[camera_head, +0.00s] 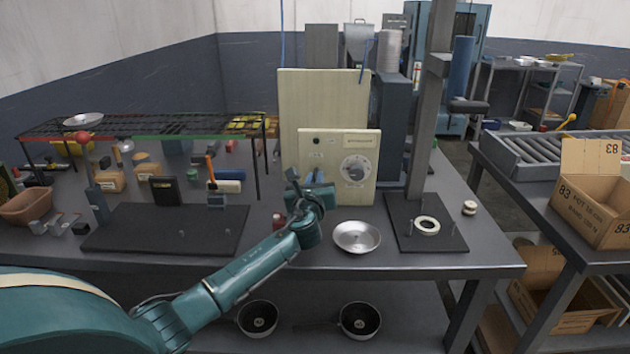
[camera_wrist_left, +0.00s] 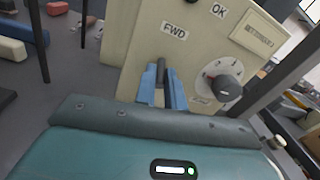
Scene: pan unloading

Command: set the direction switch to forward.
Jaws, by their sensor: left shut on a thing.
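The cream control panel (camera_head: 334,147) stands upright on the bench, with a dial (camera_head: 355,170) on its right side. In the left wrist view the panel (camera_wrist_left: 200,63) carries a FWD label (camera_wrist_left: 174,30), and the dark lever of the direction switch (camera_wrist_left: 160,70) sits below it. My left gripper (camera_head: 315,178) is at the lower left of the panel. In the left wrist view its blue fingers (camera_wrist_left: 165,88) are shut on the lever, one on each side. The lever's base is hidden by the fingers. My right gripper is not in view.
A shallow metal bowl (camera_head: 357,236) stands on the bench in front of the panel. A dark mat with a column (camera_head: 400,212) is to the right. A black wire rack (camera_head: 150,126) and several small parts are to the left. Two pans (camera_head: 258,318) lie on the lower shelf.

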